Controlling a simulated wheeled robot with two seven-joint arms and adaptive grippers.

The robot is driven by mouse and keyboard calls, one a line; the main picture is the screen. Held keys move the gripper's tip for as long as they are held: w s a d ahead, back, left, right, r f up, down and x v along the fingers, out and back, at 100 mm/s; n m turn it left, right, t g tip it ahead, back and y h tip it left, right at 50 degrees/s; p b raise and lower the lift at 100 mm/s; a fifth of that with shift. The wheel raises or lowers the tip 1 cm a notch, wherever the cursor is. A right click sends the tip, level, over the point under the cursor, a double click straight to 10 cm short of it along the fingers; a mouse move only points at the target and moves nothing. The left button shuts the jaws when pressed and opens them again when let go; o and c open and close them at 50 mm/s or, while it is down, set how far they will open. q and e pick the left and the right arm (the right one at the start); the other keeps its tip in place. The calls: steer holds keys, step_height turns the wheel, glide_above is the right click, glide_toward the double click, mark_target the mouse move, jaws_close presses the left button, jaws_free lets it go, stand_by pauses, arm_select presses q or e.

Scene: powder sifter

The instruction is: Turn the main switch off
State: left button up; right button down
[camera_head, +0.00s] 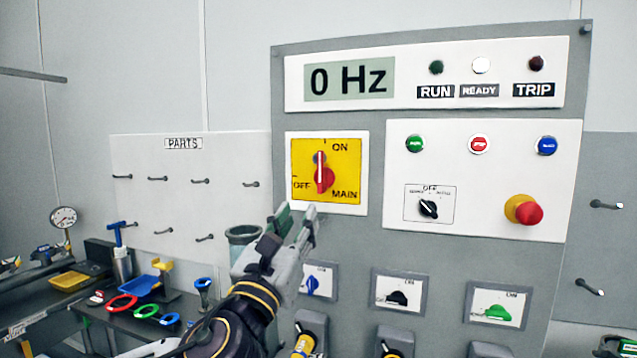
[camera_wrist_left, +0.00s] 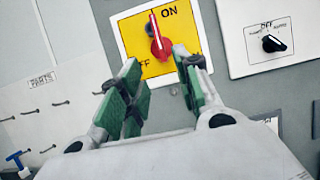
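The main switch is a red rotary handle (camera_head: 323,178) on a yellow plate (camera_head: 345,180) marked ON, OFF and MAIN, at the left of the grey panel. The handle stands about upright, its tip towards the top, near ON in the head view. It also shows in the left wrist view (camera_wrist_left: 158,45), tilted slightly left. My left gripper (camera_head: 296,214) is just below and left of the plate, apart from the handle. In the left wrist view its green-padded fingers are spread with nothing between them. My right gripper is not in view.
The display (camera_head: 348,79) reads 0 Hz. Buttons, a small black selector (camera_head: 429,208) and a red emergency knob (camera_head: 528,211) are right of the switch. Smaller coloured switches (camera_head: 397,297) sit below. A tool bench (camera_head: 120,325) stands at left.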

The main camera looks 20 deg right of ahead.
arm_select(q)
steer(key=p, duration=0.2)
glide_toward(320, 180)
steer(key=shift+x, duration=1.6)
steer(key=shift+p+x, duration=1.1)
steer(key=shift+x, duration=1.9)
steer(key=shift+c, duration=0.5)
jaws_close()
